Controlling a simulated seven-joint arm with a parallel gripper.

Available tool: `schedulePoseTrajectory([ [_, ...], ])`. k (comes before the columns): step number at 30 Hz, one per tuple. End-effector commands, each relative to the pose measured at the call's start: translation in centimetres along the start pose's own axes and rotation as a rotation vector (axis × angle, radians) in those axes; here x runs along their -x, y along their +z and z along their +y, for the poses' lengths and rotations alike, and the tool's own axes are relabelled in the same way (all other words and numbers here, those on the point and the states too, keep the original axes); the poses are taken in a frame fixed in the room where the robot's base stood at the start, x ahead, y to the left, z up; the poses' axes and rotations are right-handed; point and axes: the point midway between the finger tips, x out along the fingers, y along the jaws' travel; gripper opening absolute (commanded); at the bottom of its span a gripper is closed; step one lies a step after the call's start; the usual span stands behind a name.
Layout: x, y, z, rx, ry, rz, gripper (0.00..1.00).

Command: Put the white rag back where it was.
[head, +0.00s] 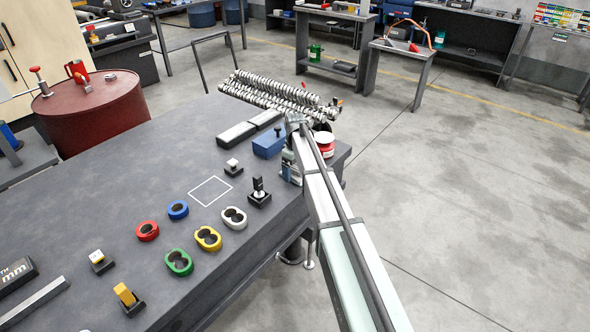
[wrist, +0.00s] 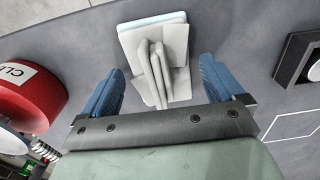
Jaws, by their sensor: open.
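The white rag (wrist: 175,50) shows in the wrist view as a pale folded cloth with raised flaps in its middle, on top of a pale blue-edged flat piece on the grey bench. In the head view I cannot make it out; my arm and gripper cover that area. My gripper (wrist: 158,72) is open, its two blue fingers on either side of the raised flaps with visible gaps. In the head view my gripper (head: 290,165) is low near the right edge of the bench.
A red labelled can (wrist: 28,98) stands left of my gripper in the wrist view. A black block (wrist: 296,58) is at right. A white square outline (head: 210,190) on the bench is empty. A blue box (head: 268,145) and crankshafts (head: 275,95) lie beyond; coloured rings (head: 207,238) lie nearer.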

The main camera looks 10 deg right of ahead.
Motion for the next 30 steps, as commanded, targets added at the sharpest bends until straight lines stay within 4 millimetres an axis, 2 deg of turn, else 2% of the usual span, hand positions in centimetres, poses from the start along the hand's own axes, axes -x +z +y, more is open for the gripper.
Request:
schedulePoseTrajectory([
  [5, 1.2, 0.0, 0.0, 0.0, 0.001, 0.001, 0.95],
  [21, 10.3, 0.0, 0.0, 0.0, 0.001, 0.001, 0.95],
  [30, 12.2, 0.0, 0.0, 0.0, 0.0, 0.0, 0.95],
])
